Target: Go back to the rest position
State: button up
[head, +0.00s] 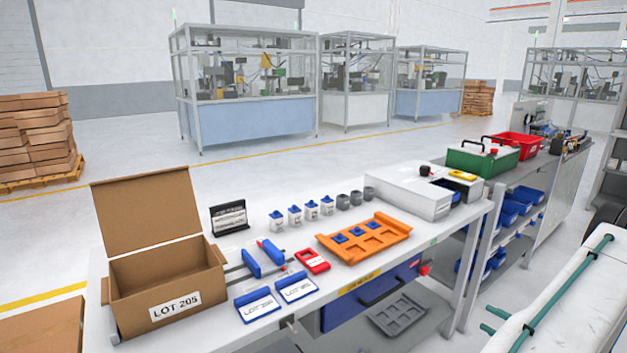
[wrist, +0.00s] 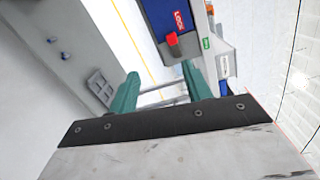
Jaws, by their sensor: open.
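My gripper (wrist: 160,78) shows in the wrist view with two teal fingers spread apart. It is open, and nothing is held between the fingers. Beyond the fingers is the blue drawer front (wrist: 160,18) with a red knob (wrist: 171,39) and a red LOCK label (wrist: 179,20). The fingers look clear of the bench, though their distance from it is hard to judge. In the head view the workbench (head: 240,330) stands ahead, with the blue drawer (head: 345,313) under its top.
An open LOT 205 carton (head: 135,280), an orange tray (head: 365,250) with several blue-topped pieces, a red frame (head: 312,261) and blue-edged cards (head: 257,304) lie on the bench. A grey tray (head: 398,316) sits below. Green and red bins (head: 482,160) stand farther right.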

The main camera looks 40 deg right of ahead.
jog(key=w+a+r+n+g+y, duration=0.25)
jog(key=w+a+r+g, duration=0.2)
jog(key=a+r, duration=0.35)
jog(key=w+a+r+n+g+y, duration=0.25)
jog(key=a+r+g, duration=0.25)
jog(key=a, duration=0.6)
jog(key=w+a+r+n+g+y, duration=0.1)
jog(key=w+a+r+g+y, duration=0.35)
jog(key=a+r, duration=0.35)
jog(key=s+a+r+n+h, duration=0.2)
jog(key=a+r+n+h, duration=0.1)
jog(key=a, duration=0.6)
jog(key=s+a+r+n+g+h, duration=0.1)
jog(key=s+a+r+n+h, duration=0.1)
jog(key=a+r+n, duration=0.4)
jog(key=s+a+r+n+g+h, duration=0.1)
jog(key=a+r+n+h, duration=0.3)
jog(key=a, duration=0.8)
jog(key=shift+s+a+r+n+h, duration=0.35)
jog(key=shift+s+r+h, duration=0.2)
jog(key=shift+s+r, duration=0.45)
jog(key=shift+w+r, duration=0.1)
jog(key=shift+w, duration=0.05)
